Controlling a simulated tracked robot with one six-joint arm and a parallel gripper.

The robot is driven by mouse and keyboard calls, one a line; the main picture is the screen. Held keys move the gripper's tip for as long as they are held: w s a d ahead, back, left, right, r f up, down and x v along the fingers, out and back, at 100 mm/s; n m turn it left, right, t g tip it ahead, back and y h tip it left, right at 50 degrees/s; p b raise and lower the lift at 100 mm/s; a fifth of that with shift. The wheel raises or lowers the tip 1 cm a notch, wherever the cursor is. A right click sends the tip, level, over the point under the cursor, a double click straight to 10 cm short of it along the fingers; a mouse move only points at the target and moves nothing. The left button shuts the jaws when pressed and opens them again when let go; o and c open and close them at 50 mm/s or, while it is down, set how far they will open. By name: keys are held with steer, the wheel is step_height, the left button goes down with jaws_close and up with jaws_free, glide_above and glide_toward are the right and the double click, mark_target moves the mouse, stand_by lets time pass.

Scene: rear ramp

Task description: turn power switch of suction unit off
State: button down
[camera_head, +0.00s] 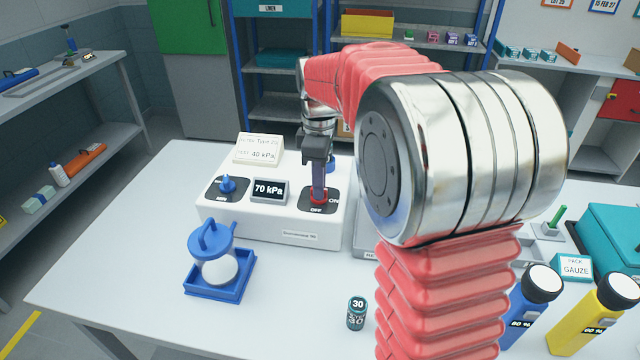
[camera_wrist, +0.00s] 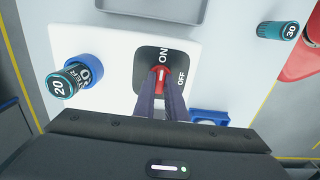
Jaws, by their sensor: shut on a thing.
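The suction unit (camera_head: 270,228) is a white box on the table, with a display reading 70 kPa. Its red power switch (camera_head: 319,197) sits on a dark plate at the box's right, marked ON at the right and OFF at the front. In the wrist view the red switch (camera_wrist: 160,74) shows a white line that appears to point toward ON. My gripper (camera_head: 318,190) comes down from above, its fingers closed on the switch. The fingertips (camera_wrist: 160,92) hide part of the switch in the wrist view.
A blue knob (camera_head: 227,184) is on the unit's left side. A blue-lidded jar (camera_head: 214,255) stands in front. A small canister marked 30 (camera_head: 357,313) stands front right. A canister marked 20 (camera_wrist: 66,83) sits in a blue ring at the unit. The table's front left is clear.

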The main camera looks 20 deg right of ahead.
steer(key=shift+d, duration=0.1)
steer(key=shift+m, duration=0.4)
steer(key=m, duration=0.2)
steer(key=shift+m, duration=0.3)
steer(key=m, duration=0.5)
steer(key=shift+a, duration=0.2)
steer(key=m, duration=0.9)
steer(key=shift+m, duration=0.3)
